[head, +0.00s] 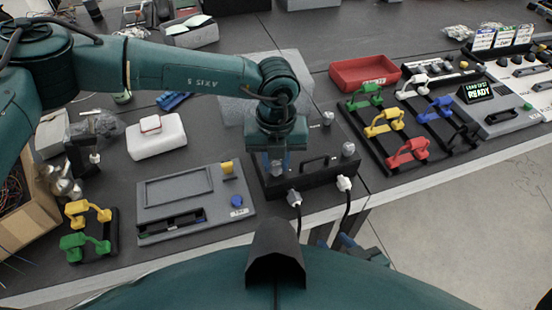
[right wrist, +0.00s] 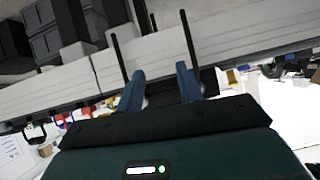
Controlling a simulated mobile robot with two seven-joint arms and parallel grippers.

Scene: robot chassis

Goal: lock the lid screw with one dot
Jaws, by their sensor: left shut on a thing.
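A black case (head: 318,178) with a handle on its lid sits near the table's front edge in the head view. A grey knob-like lid screw (head: 348,149) stands at its right corner and another (head: 328,118) at its back. Dots on them are too small to make out. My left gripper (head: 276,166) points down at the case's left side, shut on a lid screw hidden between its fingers. My right gripper (head: 352,248) is low beyond the table's front edge; in the right wrist view its blue fingers (right wrist: 160,88) are apart and empty.
Two cables with plugs (head: 344,184) leave the case's front. A grey panel (head: 180,195) lies to the left, with a yellow-and-green clip rack (head: 88,235). A rack of coloured clips (head: 398,130) and a red tray (head: 363,72) are to the right.

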